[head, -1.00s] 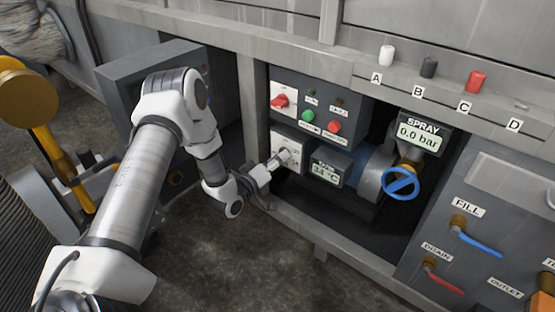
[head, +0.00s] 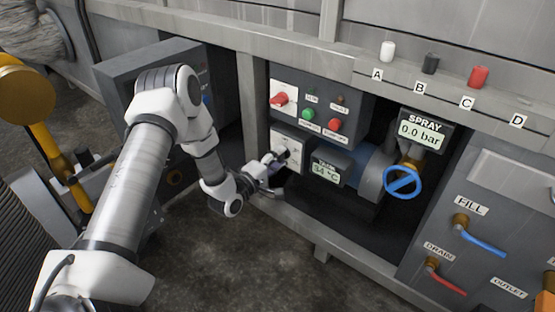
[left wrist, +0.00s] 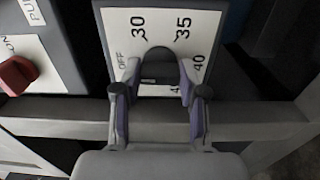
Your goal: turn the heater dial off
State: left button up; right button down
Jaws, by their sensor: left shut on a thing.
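The heater dial (left wrist: 157,62) is a dark knob on a white plate (left wrist: 115,22) marked OFF, 30, 35 and 40 in the left wrist view. My left gripper (left wrist: 159,78) is shut on the dial, one finger on each side of it. Its fingers hide part of the dial and the lower marks. I cannot tell which mark the dial points to. In the head view my left gripper (head: 279,158) is at the white dial plate (head: 291,138), below the switch box. My right gripper is not in view.
A red switch (head: 279,99) sits just above the dial, with green (head: 308,114) and red (head: 334,125) buttons beside it. A temperature display (head: 326,170) reading 34 °C and a blue valve wheel (head: 402,182) are to the right. A frame rail (head: 300,222) runs below.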

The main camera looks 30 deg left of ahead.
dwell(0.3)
pick_arm(q)
jog(key=o, duration=1.1)
jog(key=shift+o, duration=0.2)
jog(key=s, duration=1.2)
jog(key=shift+a, duration=0.45)
